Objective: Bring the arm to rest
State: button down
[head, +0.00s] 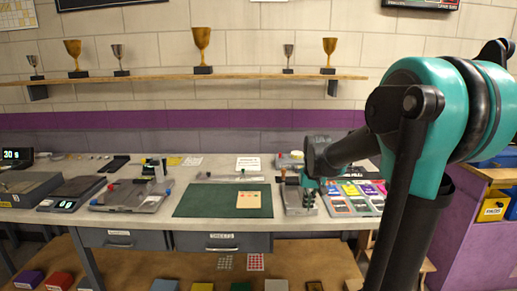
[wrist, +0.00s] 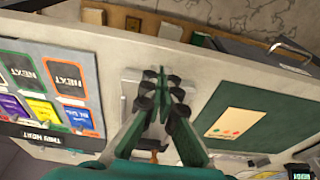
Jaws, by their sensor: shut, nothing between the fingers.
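My teal and black arm comes in from the right in the head view and reaches left over the bench (head: 160,230). My gripper (head: 309,196) is over the bench, between the green mat and the coloured cards, above a small light device. In the wrist view my gripper (wrist: 162,88) has its two green fingers together at the tips, with nothing between them. The light grey device (wrist: 128,92) lies behind the fingers and is partly hidden by them. I cannot tell how high the fingertips are above it.
A green mat (head: 205,201) with a tan card (head: 237,208) lies left of my gripper. Coloured cards (head: 352,207) lie on the right. Scales and trays (head: 75,189) stand at the left. Trophies (head: 202,45) stand on a wall shelf. A lower shelf (head: 150,260) holds small boxes.

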jog(key=s+f, duration=0.3)
jog(key=s, duration=0.3)
jog(key=s+d+f+t, duration=0.1)
jog(key=s+f, duration=0.3)
jog(key=s, duration=0.3)
jog(key=s+f+t, duration=0.1)
jog(key=s+f, duration=0.3)
jog(key=s, duration=0.3)
jog(key=shift+s+d+f, duration=0.15)
jog(key=shift+s+f, duration=0.05)
jog(key=shift+s, duration=0.05)
